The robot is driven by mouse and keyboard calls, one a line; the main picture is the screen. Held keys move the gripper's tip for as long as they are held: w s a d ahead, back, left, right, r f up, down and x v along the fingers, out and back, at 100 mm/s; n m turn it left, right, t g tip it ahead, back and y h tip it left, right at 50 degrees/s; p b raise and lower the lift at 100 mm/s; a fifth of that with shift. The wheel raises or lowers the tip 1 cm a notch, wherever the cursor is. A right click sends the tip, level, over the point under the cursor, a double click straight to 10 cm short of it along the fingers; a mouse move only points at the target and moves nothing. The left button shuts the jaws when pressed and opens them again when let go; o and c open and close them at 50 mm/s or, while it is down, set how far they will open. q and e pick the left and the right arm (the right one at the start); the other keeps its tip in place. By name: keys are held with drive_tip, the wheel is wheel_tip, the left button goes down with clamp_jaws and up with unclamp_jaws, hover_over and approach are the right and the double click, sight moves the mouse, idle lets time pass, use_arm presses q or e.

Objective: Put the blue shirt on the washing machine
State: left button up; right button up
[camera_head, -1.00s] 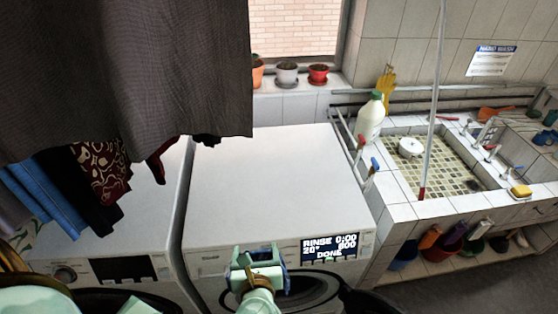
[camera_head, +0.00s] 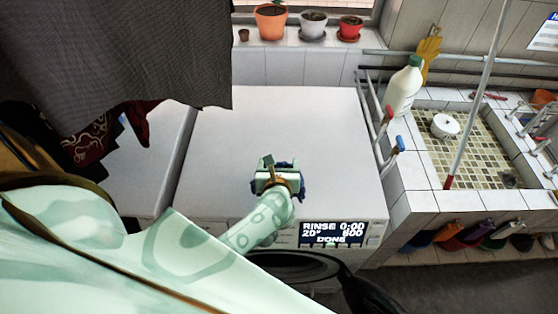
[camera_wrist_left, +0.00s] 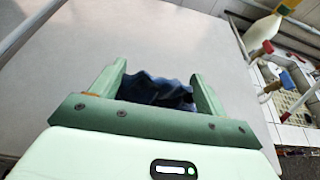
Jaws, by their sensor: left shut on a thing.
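The washing machine (camera_head: 270,115) has a broad white top and a lit display at its front right reading "RINSE" and "DONE". My left gripper (camera_head: 274,170) is over the front part of that top. It is shut on the blue shirt (camera_wrist_left: 155,92), a crumpled dark blue cloth between its fingers in the left wrist view. In the head view only small dark blue bits of the shirt show around the gripper. I cannot tell whether the cloth touches the top. My right gripper is not in view.
The white top around the gripper is bare. Dark clothes (camera_head: 130,60) hang at upper left. A white bottle (camera_head: 402,88) and taps stand beside the tiled sink (camera_head: 412,175) at right. Flower pots (camera_head: 271,22) line the window ledge behind. The open round door is at the machine's front.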

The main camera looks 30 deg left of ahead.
use_arm(q)
drive_tip(key=w+f+b, duration=0.1)
drive_tip(key=w+f, duration=0.1)
drive_tip(key=w+a+f+b, duration=0.1)
drive_tip(key=w+f, duration=0.1)
drive_tip(key=shift+w+a+f, duration=0.1)
drive_tip(key=shift+a+f, duration=0.1)
drive_tip(key=f+b, duration=0.1)
drive_tip(key=b, duration=0.1)
drive_tip(key=f+b, duration=0.2)
drive_tip(key=shift+s+a+f, duration=0.2)
drive_tip(key=shift+f, duration=0.1)
drive_tip(key=shift+w, duration=0.2)
drive_tip(key=shift+r, duration=0.1)
drive_tip(key=shift+s, duration=0.15)
drive_tip(key=o, duration=0.7)
drive_tip(key=shift+f, duration=0.2)
drive_tip(key=o, duration=0.4)
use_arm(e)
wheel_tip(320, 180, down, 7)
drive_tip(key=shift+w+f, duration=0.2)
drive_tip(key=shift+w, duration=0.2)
